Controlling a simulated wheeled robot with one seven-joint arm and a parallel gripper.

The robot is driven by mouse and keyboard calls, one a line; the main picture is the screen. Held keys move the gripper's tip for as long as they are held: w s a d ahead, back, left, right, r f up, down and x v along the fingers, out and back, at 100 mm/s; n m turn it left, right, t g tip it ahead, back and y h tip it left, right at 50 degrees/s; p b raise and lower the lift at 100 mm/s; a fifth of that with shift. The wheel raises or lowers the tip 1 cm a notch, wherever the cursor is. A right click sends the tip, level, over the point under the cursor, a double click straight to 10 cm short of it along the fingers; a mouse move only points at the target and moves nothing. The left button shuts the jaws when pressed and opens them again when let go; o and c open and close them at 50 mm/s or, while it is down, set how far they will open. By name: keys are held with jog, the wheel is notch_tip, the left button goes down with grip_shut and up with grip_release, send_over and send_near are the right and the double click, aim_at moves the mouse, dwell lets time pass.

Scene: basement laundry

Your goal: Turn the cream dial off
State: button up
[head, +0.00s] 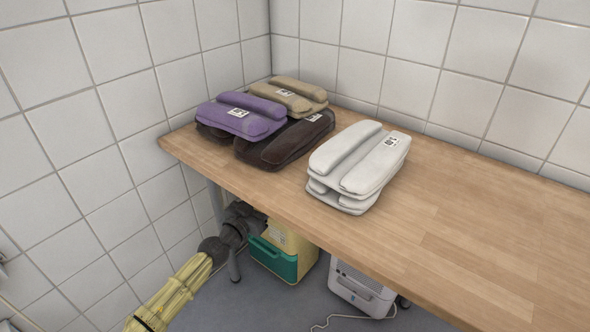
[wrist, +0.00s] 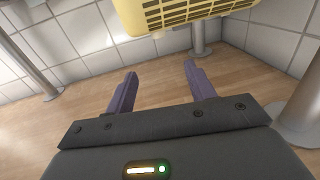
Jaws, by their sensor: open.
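No cream dial can be made out for certain. A cream-yellow appliance (head: 296,247) with a teal front container stands on the floor under the table; the table edge hides its upper part. In the wrist view its slatted cream body (wrist: 185,12) is at the top, with a small cream bump (wrist: 157,35) on its lower edge; I cannot tell whether this is the dial. My gripper (wrist: 160,70) is open and empty, its two purple fingers apart and pointing toward the appliance, not visibly touching it. In the head view the gripper is under the table edge, left of the appliance, its fingers hidden.
A wooden table (head: 470,235) overhangs my gripper and the appliance; metal legs (wrist: 197,36) stand close by. A white appliance (head: 360,287) with a cord is to the right. Folded purple (head: 240,115), tan, dark brown and white (head: 358,165) bundles lie on the table. Tiled walls close the corner.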

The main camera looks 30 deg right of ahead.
jog(key=b+x, duration=0.4)
jog(key=x, duration=1.3)
jog(key=shift+d, duration=0.25)
jog(key=shift+c, duration=0.3)
